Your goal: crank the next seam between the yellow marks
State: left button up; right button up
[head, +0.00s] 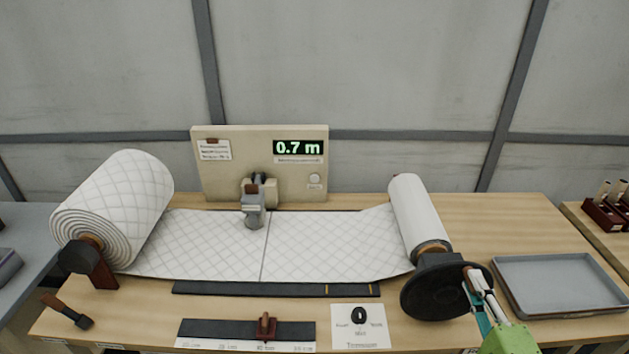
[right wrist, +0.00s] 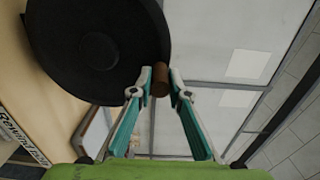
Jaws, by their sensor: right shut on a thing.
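White quilted wadding (head: 330,240) runs flat from a thick roll (head: 120,205) at left to a thinner roll (head: 418,212) at right. A dark cross seam (head: 265,248) lies left of the two yellow marks (head: 327,289), which are on the right part of the dark front strip (head: 230,288). The right roll ends in a black crank disc (head: 440,288), also in the right wrist view (right wrist: 95,45). My right gripper (head: 475,284) is shut on the brown crank handle (right wrist: 160,82) at the disc's rim. My left gripper is not in view.
A counter panel (head: 240,180) at the back reads 0.7 m, with a grey device (head: 254,212) over the wadding. A grey tray (head: 555,284) stands right of the disc. A tension card (head: 360,328), slider strip (head: 220,329) and dark-handled tool (head: 68,311) are in front.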

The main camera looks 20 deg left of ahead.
jog(key=shift+f, duration=0.1)
jog(key=shift+w+d+f+b, duration=0.15)
jog(key=shift+w+d+b, duration=0.1)
jog(key=shift+d, duration=0.2)
jog(key=shift+w+d+f+b, duration=0.15)
jog(key=shift+d+b, duration=0.1)
jog(key=shift+d, duration=0.2)
jog(key=shift+w+d+f+b, duration=0.2)
jog(key=shift+d+f+b, duration=0.25)
jog(key=shift+d+b, duration=0.25)
jog(key=shift+d+f, duration=0.1)
